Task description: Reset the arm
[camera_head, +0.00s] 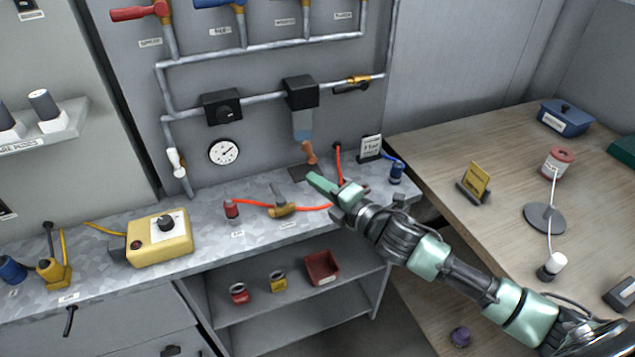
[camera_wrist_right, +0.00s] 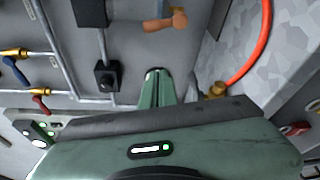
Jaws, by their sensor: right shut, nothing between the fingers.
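My right arm comes in from the lower right in the head view. Its green gripper (camera_head: 322,185) is shut and empty, above the grey metal bench (camera_head: 340,212). The tips are close to a dark square pad (camera_head: 303,173) on the bench; I cannot tell whether they touch anything. In the right wrist view the two green fingers (camera_wrist_right: 155,88) are together and point toward the wall with pipes. My left gripper is not in view.
An orange-brown nozzle (camera_head: 309,152) hangs under a filter bowl (camera_head: 302,124) just beyond the fingertips. A red hose (camera_head: 318,207), brass fitting (camera_head: 284,211) and yellow control box (camera_head: 160,238) are on the bench. A wooden table (camera_head: 440,160) stands at the right.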

